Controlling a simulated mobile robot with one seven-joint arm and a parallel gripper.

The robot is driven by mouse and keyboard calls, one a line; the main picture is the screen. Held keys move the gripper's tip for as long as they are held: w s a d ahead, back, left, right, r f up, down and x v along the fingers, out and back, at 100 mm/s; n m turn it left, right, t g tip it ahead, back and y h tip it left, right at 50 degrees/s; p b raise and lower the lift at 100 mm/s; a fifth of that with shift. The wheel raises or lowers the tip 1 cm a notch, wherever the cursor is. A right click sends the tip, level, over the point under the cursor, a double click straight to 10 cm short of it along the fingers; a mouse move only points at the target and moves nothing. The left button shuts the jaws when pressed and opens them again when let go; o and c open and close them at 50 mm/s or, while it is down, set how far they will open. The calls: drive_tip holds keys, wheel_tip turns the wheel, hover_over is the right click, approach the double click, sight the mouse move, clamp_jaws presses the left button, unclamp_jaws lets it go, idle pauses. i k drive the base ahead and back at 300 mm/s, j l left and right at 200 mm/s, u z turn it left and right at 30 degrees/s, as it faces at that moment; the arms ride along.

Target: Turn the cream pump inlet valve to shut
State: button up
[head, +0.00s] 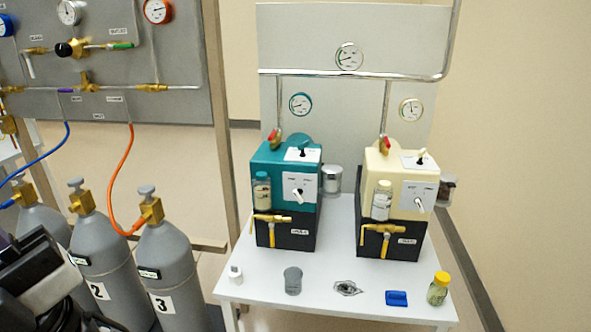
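The cream pump (383,168) with its black lower body stands on the right of the white table. A small red-handled valve (385,143) sits where a vertical pipe meets the pump's top; it looks like the inlet valve. Its handle is small and slanted, and I cannot tell its exact setting. A brass valve with a yellow lever (380,229) is on the pump's black front. Dark and grey parts of my arm's end, my gripper (42,277), show at the lower left, far from the cream pump. Its fingers cannot be made out clearly.
A teal pump (270,164) with a similar red-handled valve (274,138) stands to the left. Small items, including a grey cup (293,280), blue block (396,298) and yellow-lidded jar (438,289), line the table front. Gas cylinders (167,265) stand left, with hoses.

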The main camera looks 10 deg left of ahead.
sight(385, 135)
drive_tip(key=i+l, duration=0.25)
drive_tip(key=i, duration=0.15)
drive_tip(key=i+l, duration=0.2)
drive_tip(key=i, duration=0.15)
drive_tip(key=i+l, duration=0.25)
drive_tip(key=i, duration=0.15)
